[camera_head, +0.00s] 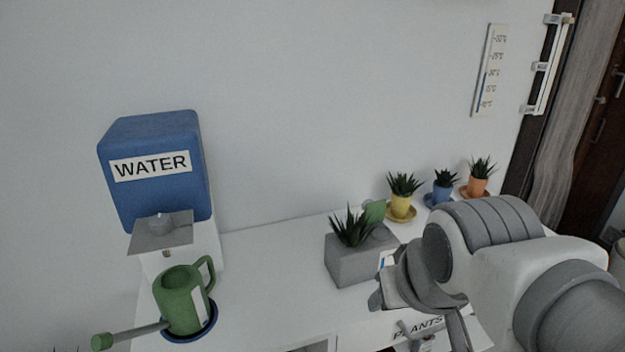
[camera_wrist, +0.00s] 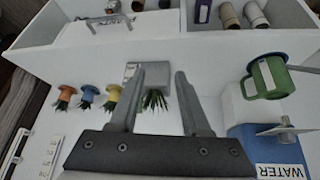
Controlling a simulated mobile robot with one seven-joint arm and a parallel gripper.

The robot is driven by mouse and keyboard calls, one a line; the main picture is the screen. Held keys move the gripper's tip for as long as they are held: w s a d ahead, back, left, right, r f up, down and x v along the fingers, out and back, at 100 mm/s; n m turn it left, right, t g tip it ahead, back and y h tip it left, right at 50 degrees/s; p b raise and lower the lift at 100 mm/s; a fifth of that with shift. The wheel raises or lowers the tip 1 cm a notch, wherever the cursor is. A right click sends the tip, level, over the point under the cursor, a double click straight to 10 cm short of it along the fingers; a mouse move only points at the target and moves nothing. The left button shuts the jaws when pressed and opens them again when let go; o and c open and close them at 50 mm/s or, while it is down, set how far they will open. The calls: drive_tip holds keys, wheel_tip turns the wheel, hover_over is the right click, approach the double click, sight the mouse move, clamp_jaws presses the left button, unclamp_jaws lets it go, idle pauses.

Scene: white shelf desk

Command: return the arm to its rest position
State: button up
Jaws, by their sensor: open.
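My arm comes in from the right in the head view, in front of the desk's right part. My gripper (camera_wrist: 168,74) is open in the wrist view, with nothing between its fingers. In the head view the gripper is low, partly cut off by the bottom edge, near the PLANTS label (camera_head: 418,326). The grey block planter (camera_head: 357,265) with a spiky plant stands on the desk behind the gripper. In the wrist view that plant (camera_wrist: 155,100) shows beyond the gap between the fingers.
A blue WATER dispenser (camera_head: 153,195) stands at left, with a green watering can (camera_head: 182,303) below its spout. Yellow (camera_head: 400,206), blue (camera_head: 441,193) and orange (camera_head: 477,186) potted plants stand at the back right. The white desktop (camera_head: 270,270) is clear between dispenser and planter.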

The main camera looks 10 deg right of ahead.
drive_tip(key=shift+s+a+g, duration=0.2)
drive_tip(key=shift+s+g, duration=0.1)
drive_tip(key=shift+s, duration=0.8)
drive_tip(key=shift+r, duration=0.15)
wheel_tip(320, 180, up, 18)
drive_tip(key=p, duration=1.7)
drive_tip(key=shift+p, duration=0.4)
drive_tip(key=shift+f, duration=0.2)
